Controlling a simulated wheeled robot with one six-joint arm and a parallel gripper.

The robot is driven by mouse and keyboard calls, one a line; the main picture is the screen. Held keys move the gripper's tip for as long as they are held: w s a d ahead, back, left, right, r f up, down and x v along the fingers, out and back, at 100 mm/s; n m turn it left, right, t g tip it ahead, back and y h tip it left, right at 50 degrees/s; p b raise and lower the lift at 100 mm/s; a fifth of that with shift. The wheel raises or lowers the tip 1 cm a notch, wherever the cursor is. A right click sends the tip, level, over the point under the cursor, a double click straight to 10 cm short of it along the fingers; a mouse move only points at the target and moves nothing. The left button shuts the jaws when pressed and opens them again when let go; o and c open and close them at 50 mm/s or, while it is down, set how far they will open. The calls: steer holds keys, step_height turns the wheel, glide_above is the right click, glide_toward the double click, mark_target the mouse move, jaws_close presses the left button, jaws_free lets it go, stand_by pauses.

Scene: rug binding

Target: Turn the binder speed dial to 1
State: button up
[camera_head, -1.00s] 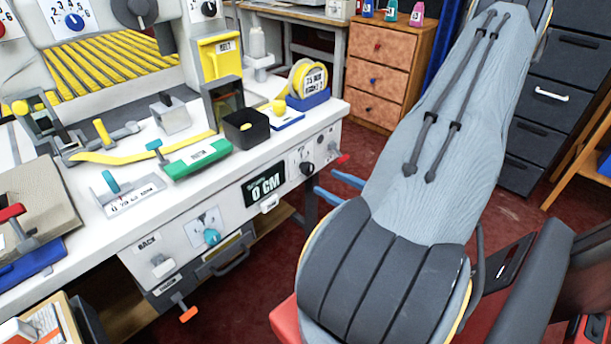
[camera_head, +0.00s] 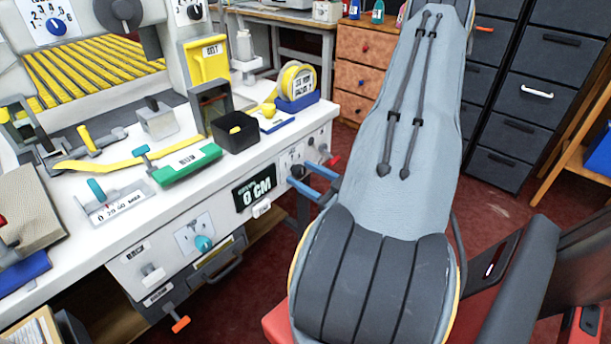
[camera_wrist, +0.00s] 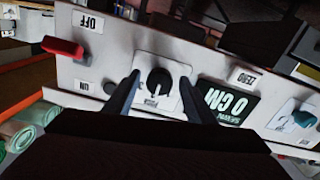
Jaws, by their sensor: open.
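A black round dial (camera_wrist: 158,82) on a white plate sits on the bench's front panel, upside down in the wrist view. A pale mark shows on it; the plate's small print is too blurred to read. My gripper (camera_wrist: 159,79) is open, with one blue finger on each side of the dial and a gap visible on both sides. In the head view my gripper's blue fingers (camera_head: 300,174) reach the panel at the dial (camera_head: 296,171), which they partly hide. Whether they touch the panel cannot be told.
A "0 CM" display (camera_wrist: 226,103) and a teal knob (camera_wrist: 305,118) lie to the dial's right in the wrist view. A red lever (camera_wrist: 62,46) between "ON" and "OFF" labels is to its left. An orange-handled lever (camera_head: 181,324) sticks out below the bench.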

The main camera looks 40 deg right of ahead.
steer(key=c, duration=1)
steer(key=shift+c, duration=0.2)
steer(key=shift+n, duration=0.5)
steer(key=n+p, duration=0.1)
steer(key=n, duration=0.2)
steer(key=shift+n+p, duration=0.3)
steer(key=shift+p, duration=0.1)
steer(key=shift+d+n+p, duration=0.1)
steer(key=shift+n+p, duration=0.6)
steer(key=shift+n, duration=1.5)
steer(key=o, duration=1)
